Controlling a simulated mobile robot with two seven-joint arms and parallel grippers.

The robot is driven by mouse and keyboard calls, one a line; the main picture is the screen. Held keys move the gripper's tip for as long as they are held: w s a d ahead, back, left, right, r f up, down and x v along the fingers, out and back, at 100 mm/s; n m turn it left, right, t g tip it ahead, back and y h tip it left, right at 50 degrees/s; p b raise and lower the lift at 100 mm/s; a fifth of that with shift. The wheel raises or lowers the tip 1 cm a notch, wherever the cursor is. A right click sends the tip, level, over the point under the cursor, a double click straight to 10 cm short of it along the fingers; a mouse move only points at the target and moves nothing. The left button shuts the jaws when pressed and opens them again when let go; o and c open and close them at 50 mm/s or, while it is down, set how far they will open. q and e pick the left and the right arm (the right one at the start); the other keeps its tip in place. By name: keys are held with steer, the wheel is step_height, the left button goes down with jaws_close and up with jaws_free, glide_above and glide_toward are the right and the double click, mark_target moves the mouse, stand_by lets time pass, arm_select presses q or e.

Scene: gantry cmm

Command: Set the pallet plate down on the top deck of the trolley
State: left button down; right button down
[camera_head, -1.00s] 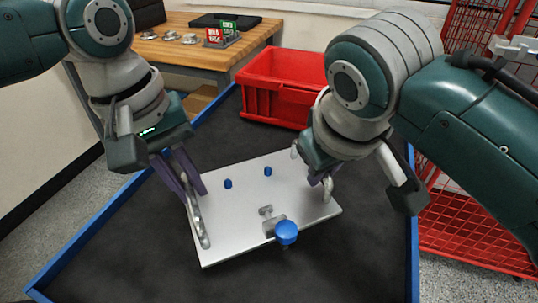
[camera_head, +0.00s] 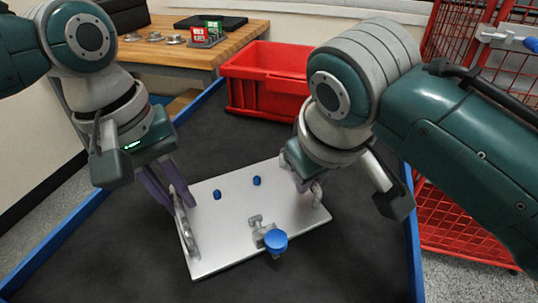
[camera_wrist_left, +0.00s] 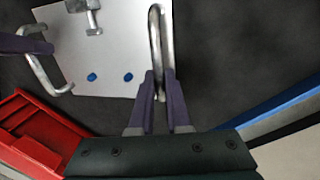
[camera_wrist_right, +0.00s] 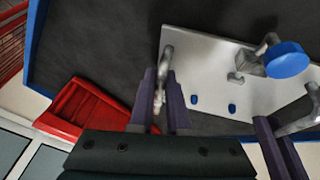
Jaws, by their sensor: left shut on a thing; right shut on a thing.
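The pallet plate (camera_head: 235,235) is a flat silver plate with a bar handle at each end, two small blue pegs and a clamp with a blue knob (camera_head: 275,240). It is over the black top deck of the trolley (camera_head: 350,260), roughly level; I cannot tell whether it touches the deck. My left gripper (camera_head: 177,203) is shut on the left handle, also visible in the left wrist view (camera_wrist_left: 155,45). My right gripper (camera_head: 308,186) is shut on the right handle, seen in the right wrist view (camera_wrist_right: 160,90). The fingers partly hide both handles.
A red crate (camera_head: 250,100) stands at the deck's back. Blue rims (camera_head: 60,232) edge the deck. Behind is a wooden bench (camera_head: 160,52) with metal parts and small signs. A red mesh cage (camera_head: 460,225) stands at the right. Deck around the plate is clear.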

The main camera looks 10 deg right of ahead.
arm_select(q)
steer(key=shift+f+b, duration=0.3)
steer(key=shift+f, duration=0.2)
arm_select(e)
steer(key=shift+d+f, duration=0.1)
steer(key=shift+f, duration=0.45)
arm_select(q)
steer(key=c, duration=0.9)
jaws_free()
steer(key=shift+r, duration=0.15)
arm_select(e)
steer(key=c, duration=0.9)
jaws_free()
steer(key=shift+r, duration=0.15)
steer(key=shift+r, duration=0.25)
arm_select(q)
steer(key=r, duration=0.4)
steer(key=a+r, duration=0.1)
steer(key=r, duration=0.3)
steer(key=a+r, duration=0.1)
steer(key=r, duration=0.2)
steer(key=shift+s+a+r, duration=0.15)
steer(key=shift+s+r, duration=0.15)
steer(key=shift+r, duration=0.1)
arm_select(e)
steer(key=v, duration=1.1)
steer(key=shift+s+r, duration=0.2)
